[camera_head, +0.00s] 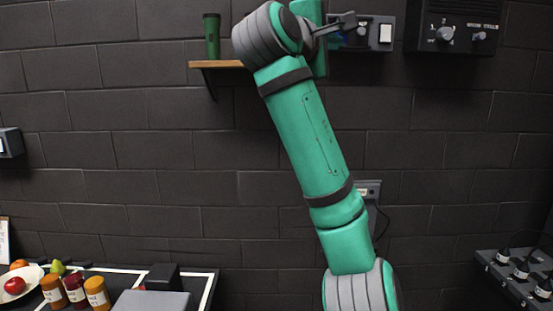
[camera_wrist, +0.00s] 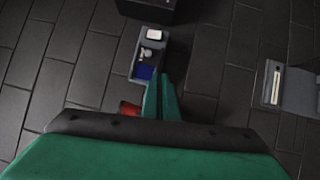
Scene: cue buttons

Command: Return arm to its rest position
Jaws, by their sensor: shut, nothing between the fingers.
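My green arm rises through the middle of the head view and bends at a grey joint near the top. My gripper (camera_wrist: 159,92) shows in the wrist view as two green fingers, closed together and holding nothing. It is in front of a small wall panel (camera_wrist: 134,68). That panel also shows in the head view (camera_head: 374,46), with a white switch (camera_head: 386,33), a knob (camera_head: 362,31) and a blue patch partly hidden. A red part (camera_wrist: 129,108) shows beside the fingers. I cannot tell whether the fingers touch the panel.
A shelf (camera_head: 215,64) with a green cup (camera_head: 212,36) is left of my arm. A dark control box (camera_head: 455,25) is at upper right. A table (camera_head: 203,284) with jars and fruit is at lower left. A grey unit (camera_head: 500,271) with several black knobs is at lower right.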

